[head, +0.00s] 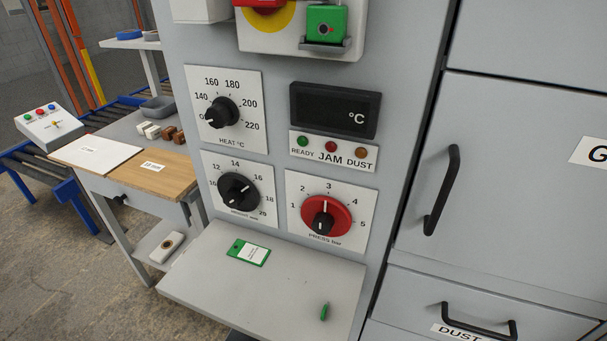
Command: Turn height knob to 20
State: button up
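The height knob (237,193) is a black round knob on a white plate (210,161) on the front of the grey machine, at the left below the heat dial. Its scale runs from 10 at the lower left through 12, 14, 16 and 18 to 20 at the lower right. Its pale mark seems to point to the upper right, near 16, though it is small. The lettering under the knob is partly covered by it. My gripper is not in view.
Above is the black heat knob (221,112); to the right is the red press knob (326,216). A dark display (334,110) sits over the indicator lamps. A grey shelf (225,288) juts out below, with a green tag (248,252) and a small green piece (324,312).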

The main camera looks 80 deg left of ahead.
aim_at(237, 192)
jog(key=j+u, duration=0.1)
jog(key=u, duration=1.6)
jog(key=k+l+u, duration=0.1)
jog(key=u, duration=1)
jog(key=i+l+u, duration=0.2)
jog(key=l, duration=0.2)
jog(key=l+u, duration=0.25)
jog(key=i+l+u, duration=0.2)
jog(key=l, duration=0.35)
jog(key=k+j, duration=0.05)
jog(key=k, duration=0.05)
